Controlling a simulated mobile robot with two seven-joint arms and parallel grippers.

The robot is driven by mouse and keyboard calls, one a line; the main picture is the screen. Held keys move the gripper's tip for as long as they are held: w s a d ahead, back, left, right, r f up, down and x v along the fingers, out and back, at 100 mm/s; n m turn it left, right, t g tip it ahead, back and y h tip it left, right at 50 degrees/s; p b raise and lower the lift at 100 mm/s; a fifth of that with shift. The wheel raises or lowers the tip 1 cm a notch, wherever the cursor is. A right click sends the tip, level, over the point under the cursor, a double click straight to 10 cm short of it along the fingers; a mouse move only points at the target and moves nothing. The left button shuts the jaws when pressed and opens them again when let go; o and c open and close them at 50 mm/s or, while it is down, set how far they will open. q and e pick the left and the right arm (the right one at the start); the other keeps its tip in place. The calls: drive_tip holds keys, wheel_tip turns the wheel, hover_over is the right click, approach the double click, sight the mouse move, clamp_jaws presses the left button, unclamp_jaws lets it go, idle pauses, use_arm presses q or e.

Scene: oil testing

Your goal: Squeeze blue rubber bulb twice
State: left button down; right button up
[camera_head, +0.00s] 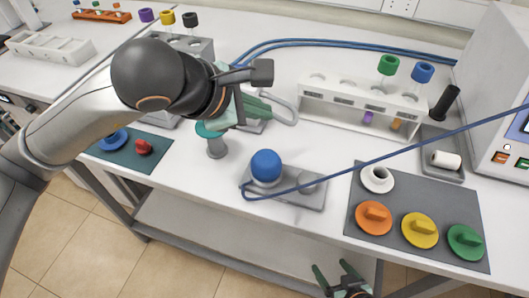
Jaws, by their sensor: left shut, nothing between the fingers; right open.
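The blue rubber bulb (266,165) sits upright on the left part of a light grey base plate (309,196) near the front of the white bench. A blue hose runs past the front of the bulb. My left gripper (258,108) is above and behind the bulb in the picture, apart from it. Its green fingers are shut with nothing between them. My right gripper (338,276) is at the bottom edge, below the bench front, with its green fingers spread open and empty.
A white rack (345,108) with colour-capped tubes stands behind. The blue hose crosses the right side.

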use_arm(q)
drive_tip(key=b, duration=0.2)
hover_over(261, 159)
wheel_tip(261, 159, down, 7)
drive_tip(key=shift+r, duration=0.2)
drive_tip(key=f+b, duration=0.1)
drive_tip(key=b, duration=0.1)
drive_tip(key=shift+f+b, duration=0.4)
drive_tip(key=shift+f, duration=0.2)
idle(0.5)
idle(0.4)
drive_tip(key=shift+f+b, duration=0.1)
drive_tip(key=shift+b, duration=0.35)
